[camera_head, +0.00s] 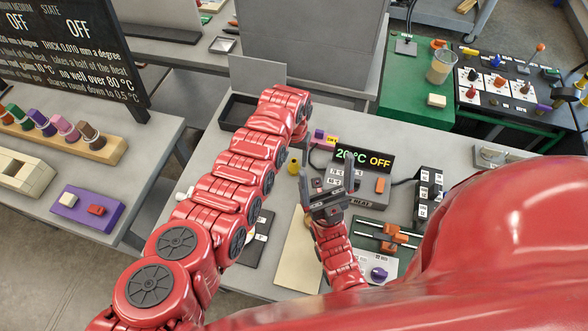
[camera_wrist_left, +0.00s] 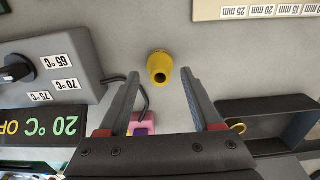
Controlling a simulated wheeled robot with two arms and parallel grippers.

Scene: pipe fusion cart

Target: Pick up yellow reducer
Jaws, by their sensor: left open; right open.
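The yellow reducer (camera_head: 293,167) stands on the grey cart top, left of the heater. In the left wrist view the yellow reducer (camera_wrist_left: 160,67) shows its dark opening and lies just beyond the gap between my fingertips. My left gripper (camera_wrist_left: 161,84) is open and empty, apart from the reducer. In the head view its fingers are hidden behind the red left arm. My right gripper (camera_head: 327,178) is open and empty, its fingers pointing up the picture, in front of the heater.
The heater display (camera_head: 364,159) reads 20 °C OFF. A black tray (camera_wrist_left: 265,115) lies right of the reducer in the wrist view, and a pink-purple block (camera_wrist_left: 143,122) lies below it. A labelled board (camera_wrist_left: 255,10) is at the top right. Bare cart surface surrounds the reducer.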

